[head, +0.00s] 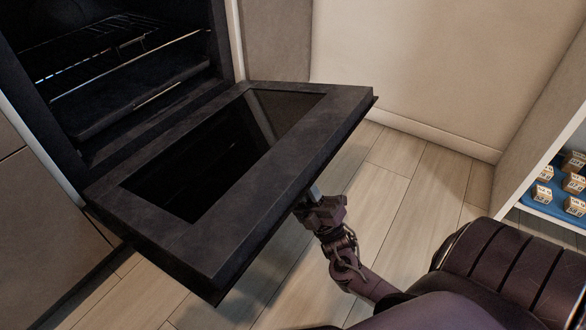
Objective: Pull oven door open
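The oven door (300,138) is dark with a glass window. It is hinged at the bottom of the oven (75,150) and folded down, close to flat, so the cavity stands open. No handle shows; the door's outer face is turned down and hidden. My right gripper (316,194) is at the door's outer long edge, on the near right side. Its fingertips are partly hidden at or under that edge, so I cannot tell whether they hold anything. My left gripper is not in view.
Wire racks (110,45) sit inside the oven. A white shelf unit (545,135) with several small boxes on a blue surface stands at right. Wood floor (400,185) is clear between the door and the shelf. A beige wall (410,60) closes the back.

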